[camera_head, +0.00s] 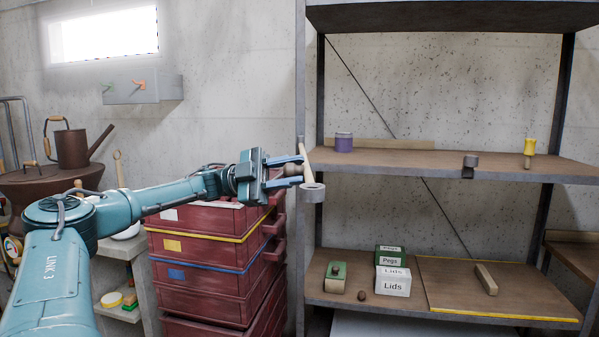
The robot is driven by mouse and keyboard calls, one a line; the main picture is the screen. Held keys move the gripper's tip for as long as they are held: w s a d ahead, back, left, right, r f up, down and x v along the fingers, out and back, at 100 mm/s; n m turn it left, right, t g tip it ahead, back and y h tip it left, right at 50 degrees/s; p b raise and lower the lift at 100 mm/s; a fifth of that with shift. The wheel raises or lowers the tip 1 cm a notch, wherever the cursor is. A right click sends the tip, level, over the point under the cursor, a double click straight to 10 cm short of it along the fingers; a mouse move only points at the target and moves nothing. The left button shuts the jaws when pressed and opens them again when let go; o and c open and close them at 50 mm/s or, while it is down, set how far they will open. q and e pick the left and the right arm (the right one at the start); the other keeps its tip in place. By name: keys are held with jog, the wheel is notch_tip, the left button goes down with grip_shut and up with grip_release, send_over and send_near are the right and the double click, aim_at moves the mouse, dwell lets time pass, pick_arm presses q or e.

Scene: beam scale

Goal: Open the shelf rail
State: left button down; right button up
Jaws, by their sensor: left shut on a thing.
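The shelf rail (307,164) is a pale wooden bar at the left end of the middle shelf (400,161). It stands away from the shelf front, which is open along its length. A grey ring-like fitting (313,194) shows at the rail's lower end. A similar grey bracket (470,162) sits on the shelf's front edge with nothing in it. My left gripper (294,170) is shut on a brown knob beside the rail; its fingers partly hide the knob. My right gripper is not in view.
A purple jar (343,142) and a yellow-topped item (529,147) stand on the middle shelf. The lower shelf holds a green box (335,278), labelled boxes (393,281) and a wooden block (486,279). Stacked red crates (205,250) stand below my left arm.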

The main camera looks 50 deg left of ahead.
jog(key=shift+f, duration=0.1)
pick_arm(q)
jog(key=c, duration=1.1)
grip_release()
jog(key=shift+a, duration=0.1)
jog(key=b+v, duration=0.2)
jog(key=v, duration=1.1)
jog(key=shift+b, duration=0.4)
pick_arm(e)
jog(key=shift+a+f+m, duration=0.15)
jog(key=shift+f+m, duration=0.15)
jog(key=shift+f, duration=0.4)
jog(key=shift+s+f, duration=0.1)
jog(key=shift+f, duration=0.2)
